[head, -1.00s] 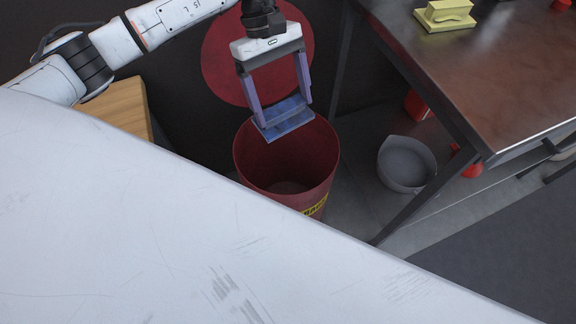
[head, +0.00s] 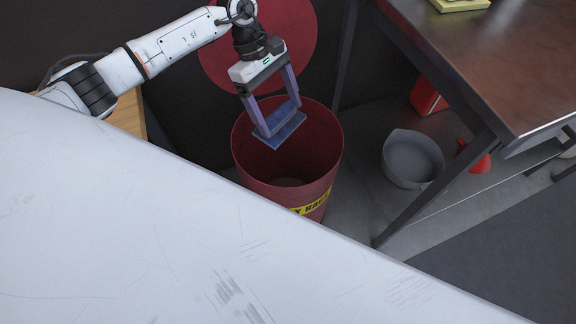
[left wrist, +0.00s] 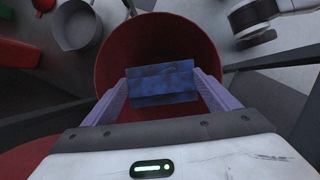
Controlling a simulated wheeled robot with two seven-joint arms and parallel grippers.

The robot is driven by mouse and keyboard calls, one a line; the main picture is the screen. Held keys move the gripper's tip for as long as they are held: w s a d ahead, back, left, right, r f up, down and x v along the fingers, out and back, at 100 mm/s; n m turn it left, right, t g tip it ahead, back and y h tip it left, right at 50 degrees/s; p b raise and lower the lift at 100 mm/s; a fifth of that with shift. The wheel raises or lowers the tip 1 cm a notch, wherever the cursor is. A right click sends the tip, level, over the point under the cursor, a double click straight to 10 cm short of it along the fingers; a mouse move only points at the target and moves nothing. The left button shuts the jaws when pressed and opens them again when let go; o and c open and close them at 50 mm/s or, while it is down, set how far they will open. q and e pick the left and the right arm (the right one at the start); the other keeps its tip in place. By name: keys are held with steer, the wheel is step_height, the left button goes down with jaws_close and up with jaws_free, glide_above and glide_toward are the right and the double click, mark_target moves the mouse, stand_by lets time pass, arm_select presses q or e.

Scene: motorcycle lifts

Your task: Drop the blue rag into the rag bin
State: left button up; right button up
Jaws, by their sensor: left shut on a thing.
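The blue rag (head: 281,131) is a flat, folded piece held between the fingertips of my left gripper (head: 280,124). In the left wrist view the rag (left wrist: 162,84) spans the gap between the two purple fingers (left wrist: 162,92). The red rag bin (head: 310,172) stands on the floor with its open top upward and a yellow label on its side. The rag is over the bin's opening, and the bin's dark inside shows around it; it also shows in the left wrist view (left wrist: 112,60).
A large white surface (head: 120,220) fills the front left, close to the bin. A dark metal-topped bench (head: 480,60) stands at the right, with a grey bucket (head: 412,160) and a red funnel-like object (head: 478,158) below it. A yellow object (head: 460,4) sits on the bench.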

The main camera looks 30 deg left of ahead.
arm_select(q)
steer(key=shift+f, duration=0.1)
steer(key=o, duration=1.2)
steer(key=shift+v, duration=5.15)
